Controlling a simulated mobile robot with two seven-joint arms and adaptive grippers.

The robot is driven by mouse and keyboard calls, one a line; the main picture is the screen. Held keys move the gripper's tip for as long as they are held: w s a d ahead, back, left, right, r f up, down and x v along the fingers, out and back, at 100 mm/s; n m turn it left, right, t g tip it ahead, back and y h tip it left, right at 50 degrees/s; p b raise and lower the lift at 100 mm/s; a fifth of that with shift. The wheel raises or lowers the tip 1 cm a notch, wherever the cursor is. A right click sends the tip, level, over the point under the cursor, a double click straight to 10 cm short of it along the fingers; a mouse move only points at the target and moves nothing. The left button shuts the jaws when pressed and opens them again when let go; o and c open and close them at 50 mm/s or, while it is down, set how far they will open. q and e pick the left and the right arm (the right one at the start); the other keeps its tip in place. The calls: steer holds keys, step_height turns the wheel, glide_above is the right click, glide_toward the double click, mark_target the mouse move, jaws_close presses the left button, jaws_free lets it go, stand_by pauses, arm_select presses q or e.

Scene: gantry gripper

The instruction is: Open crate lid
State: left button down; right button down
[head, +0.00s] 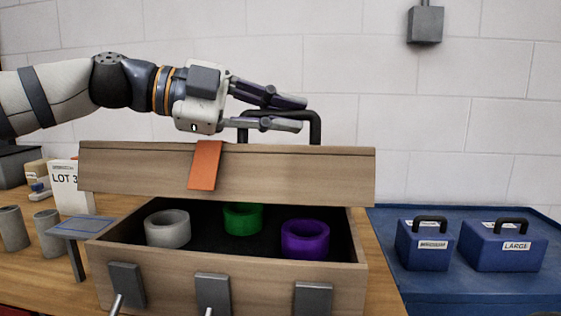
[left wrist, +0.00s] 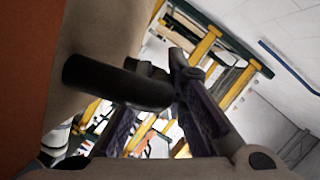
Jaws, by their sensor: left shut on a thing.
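The wooden crate (head: 240,285) stands on the table with its lid (head: 280,172) raised and tilted above the back of the box. A black handle (head: 316,128) sticks up behind the lid's top edge, and an orange tab (head: 205,165) hangs on the lid's face. My left gripper (head: 285,112) is shut on the handle. In the left wrist view the dark handle (left wrist: 115,85) runs in between the fingers (left wrist: 165,110). Inside the crate are a grey ring (head: 168,229), a green ring (head: 243,219) and a purple ring (head: 305,240). My right gripper is not in view.
Two blue cases, a smaller one (head: 425,246) and a large one (head: 502,246), stand on a blue surface (head: 460,289) at right. At left are grey cylinders (head: 12,228) and a LOT 3 sign (head: 66,177). Grey latches (head: 127,283) line the crate's front.

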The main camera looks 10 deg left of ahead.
arm_select(q)
steer(key=shift+n+g, duration=0.4)
steer(key=shift+n, duration=0.3)
steer(key=w+r, duration=0.1)
steer(key=w, duration=0.1)
steer(key=w+r, duration=0.1)
steer(key=r, duration=0.1)
steer(key=shift+w+r, duration=0.15)
steer(key=shift+w, duration=0.2)
steer(key=shift+w+r+n, duration=0.3)
steer(key=shift+w+r, duration=0.25)
steer(key=shift+r, duration=0.1)
